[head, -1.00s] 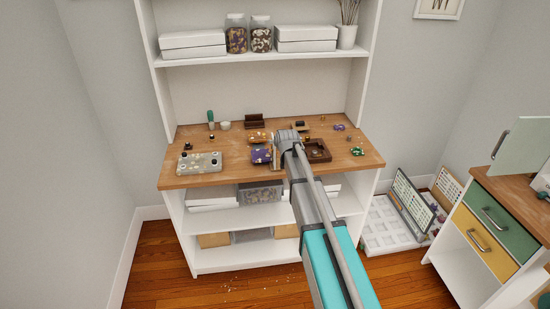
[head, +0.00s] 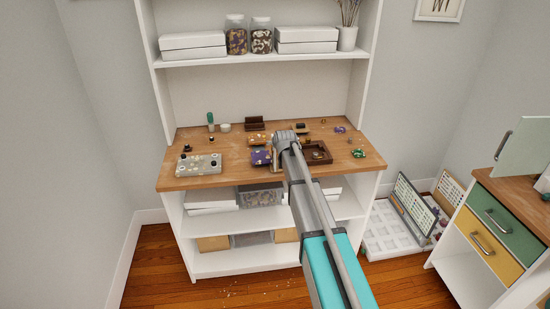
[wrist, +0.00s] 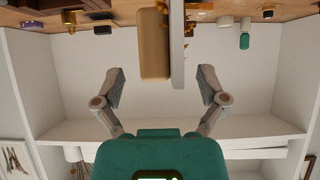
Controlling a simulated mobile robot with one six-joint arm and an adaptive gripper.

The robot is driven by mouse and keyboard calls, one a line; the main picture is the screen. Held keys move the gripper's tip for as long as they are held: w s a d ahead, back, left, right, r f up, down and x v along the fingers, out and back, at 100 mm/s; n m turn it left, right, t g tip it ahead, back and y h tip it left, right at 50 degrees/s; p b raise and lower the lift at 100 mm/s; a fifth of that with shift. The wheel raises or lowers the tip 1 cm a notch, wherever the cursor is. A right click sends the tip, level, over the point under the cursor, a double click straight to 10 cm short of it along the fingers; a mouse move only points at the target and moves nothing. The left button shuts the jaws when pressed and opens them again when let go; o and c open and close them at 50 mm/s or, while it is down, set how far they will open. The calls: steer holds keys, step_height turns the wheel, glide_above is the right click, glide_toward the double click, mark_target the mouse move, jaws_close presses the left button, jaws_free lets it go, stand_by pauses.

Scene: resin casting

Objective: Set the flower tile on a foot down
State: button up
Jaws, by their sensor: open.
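A purple tile with pale flower marks (head: 261,157) is on the wooden worktop, just left of my gripper in the head view. In the wrist view, which looks upside down, my gripper (wrist: 162,72) has its two fingers wide apart. A tan block (wrist: 153,45) and a thin grey slab seen edge-on (wrist: 177,45) are side by side between the fingers, with visible room on both sides. The slab may be the tile's edge; I cannot tell. Neither finger appears to touch them. My arm hides part of the worktop behind the gripper.
A grey speckled mould with dark knobs (head: 199,164) lies on the left of the worktop (head: 225,181). A brown tray (head: 317,153) is right of my arm, with a green piece (head: 358,153) beyond it. A green-handled tool (head: 210,120) and small cups stand at the back.

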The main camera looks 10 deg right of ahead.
steer(key=shift+b+x, duration=0.55)
steer(key=shift+x, duration=0.85)
jaws_close()
